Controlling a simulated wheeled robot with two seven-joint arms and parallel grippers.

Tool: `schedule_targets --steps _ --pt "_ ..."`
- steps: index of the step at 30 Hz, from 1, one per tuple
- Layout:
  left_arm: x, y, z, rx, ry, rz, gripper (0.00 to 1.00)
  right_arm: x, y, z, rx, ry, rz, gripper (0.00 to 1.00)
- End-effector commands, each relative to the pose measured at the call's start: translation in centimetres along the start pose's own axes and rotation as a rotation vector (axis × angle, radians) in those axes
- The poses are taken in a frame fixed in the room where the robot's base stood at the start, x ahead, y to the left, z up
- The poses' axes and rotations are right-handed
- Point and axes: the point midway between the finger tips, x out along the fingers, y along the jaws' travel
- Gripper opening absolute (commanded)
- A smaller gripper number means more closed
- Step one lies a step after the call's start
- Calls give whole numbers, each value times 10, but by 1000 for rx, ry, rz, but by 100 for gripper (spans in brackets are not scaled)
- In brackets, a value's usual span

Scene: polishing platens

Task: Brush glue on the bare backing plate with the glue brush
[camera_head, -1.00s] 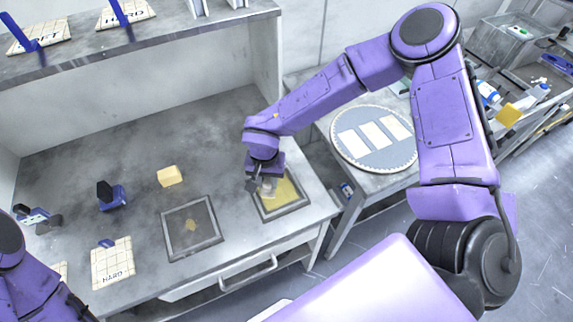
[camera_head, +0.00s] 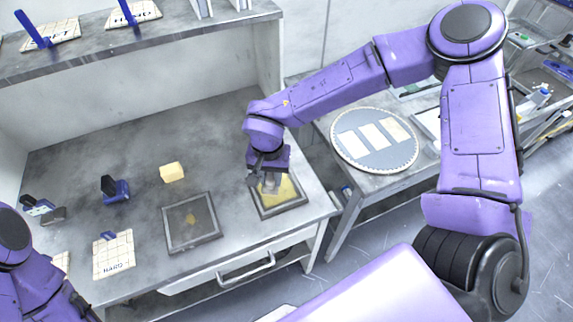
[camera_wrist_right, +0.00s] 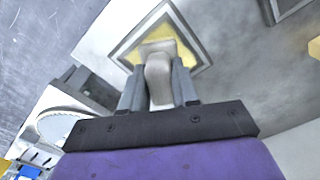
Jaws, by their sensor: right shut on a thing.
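My right gripper (camera_wrist_right: 158,90) is shut on the pale glue brush (camera_wrist_right: 157,72), whose handle stands between its fingers. In the head view this gripper (camera_head: 267,175) is above the right framed plate (camera_head: 296,205), with the brush (camera_head: 271,186) pointing down at it. The plate's inner face is largely yellow, and the brush head overlaps this yellow in the wrist view; whether it touches is hard to tell. A second framed plate (camera_head: 180,238) lies to the left, dark with a small yellow patch. My left arm shows at the left edge; its gripper is out of view.
A yellow block (camera_head: 172,172) and a black-and-blue tool (camera_head: 115,189) stand on the bench behind the left plate. A tile marked HARD (camera_head: 114,258) lies at front left. A round disc (camera_head: 347,158) with white strips is on the side table. A drawer handle (camera_head: 246,271) projects in front.

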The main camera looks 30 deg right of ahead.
Motion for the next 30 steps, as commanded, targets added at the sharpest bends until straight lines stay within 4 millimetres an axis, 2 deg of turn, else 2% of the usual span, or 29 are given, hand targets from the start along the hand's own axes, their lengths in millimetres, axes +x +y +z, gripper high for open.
schedule_targets --steps 4,10,26,30 --pt "0 0 0 0 0 0 43 -12 0 -1 2 1 -2 0" --pt "0 0 0 0 0 0 43 -20 1 0 3 0 0 0" --pt "0 0 0 0 0 0 43 -20 1 0 2 0 0 0" --pt "7 1 3 0 0 0 43 -14 2 -2 -13 1 0 0"
